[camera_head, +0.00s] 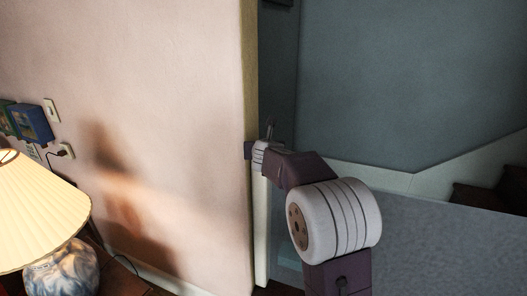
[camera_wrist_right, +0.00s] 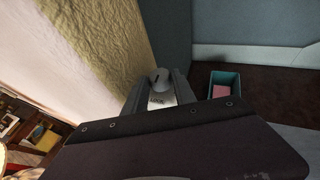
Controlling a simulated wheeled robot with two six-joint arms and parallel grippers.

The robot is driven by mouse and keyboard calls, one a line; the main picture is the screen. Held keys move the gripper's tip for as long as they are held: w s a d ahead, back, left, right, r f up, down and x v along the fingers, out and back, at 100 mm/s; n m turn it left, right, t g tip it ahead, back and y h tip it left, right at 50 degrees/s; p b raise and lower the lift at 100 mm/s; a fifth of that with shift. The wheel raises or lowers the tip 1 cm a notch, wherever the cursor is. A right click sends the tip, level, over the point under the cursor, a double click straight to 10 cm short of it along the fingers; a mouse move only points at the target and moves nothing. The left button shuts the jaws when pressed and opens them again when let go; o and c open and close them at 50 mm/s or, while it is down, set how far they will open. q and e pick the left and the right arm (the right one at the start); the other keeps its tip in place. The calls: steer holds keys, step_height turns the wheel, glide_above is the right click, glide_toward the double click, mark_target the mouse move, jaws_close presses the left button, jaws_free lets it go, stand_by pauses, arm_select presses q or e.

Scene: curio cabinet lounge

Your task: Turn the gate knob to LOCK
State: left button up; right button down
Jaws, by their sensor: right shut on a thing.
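The gate knob (camera_wrist_right: 160,76) is a small grey round knob with a short dark mark, seen in the right wrist view. A pale plate (camera_wrist_right: 162,100) in front of it carries small lettering that seems to read LOCK. My right gripper (camera_wrist_right: 159,82) is shut on the knob, one finger on each side. In the head view my right gripper (camera_head: 262,152) is at the edge of the wall, and the knob is too small or hidden to make out. My left gripper is in neither view.
A pale wall (camera_head: 170,120) fills the left, its end beside my right gripper. A lamp (camera_head: 40,205) stands at lower left, near a blue box (camera_head: 33,122) on the wall. A teal bin (camera_wrist_right: 225,83) with something pink inside stands beyond the knob.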

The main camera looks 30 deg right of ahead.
steer(key=shift+m+h, duration=0.3)
steer(key=shift+h, duration=0.1)
steer(key=c, duration=1)
jaws_free()
steer(key=shift+d, duration=0.1)
